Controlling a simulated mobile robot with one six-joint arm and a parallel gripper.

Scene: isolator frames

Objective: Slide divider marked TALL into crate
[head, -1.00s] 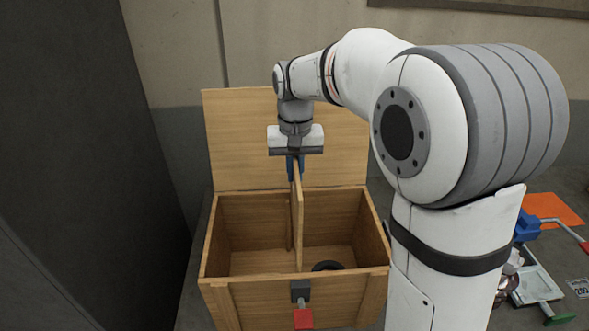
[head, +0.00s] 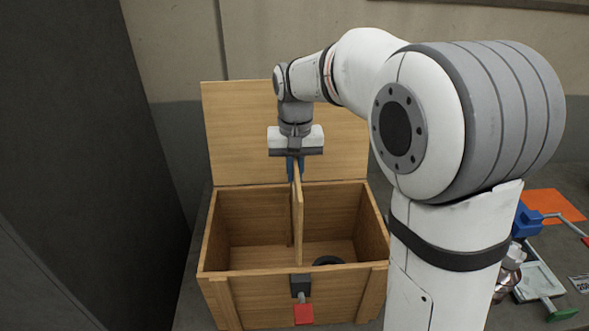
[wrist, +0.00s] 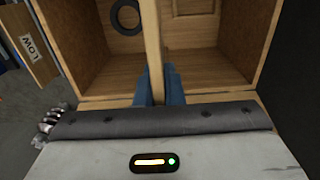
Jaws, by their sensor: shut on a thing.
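The wooden crate (head: 330,291) stands in front of me with its lid (head: 240,130) open at the back. My gripper (head: 295,170) is above the crate, its blue fingers shut on the upper edge of a thin wooden divider (head: 298,215). The divider is upright, its lower part inside the crate and its top above the rim. The wrist view also shows the divider (wrist: 152,35) between the blue fingers (wrist: 160,85). I see no marking on the divider. I cannot tell whether its edges sit in slots or how far its bottom is from the floor.
A black ring (head: 328,260) lies in the crate's right compartment. A board marked LOW (wrist: 38,50) shows outside the crate in the wrist view. A dark panel (head: 90,150) stands at the left. An orange sheet (head: 555,205) and tools lie at the right.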

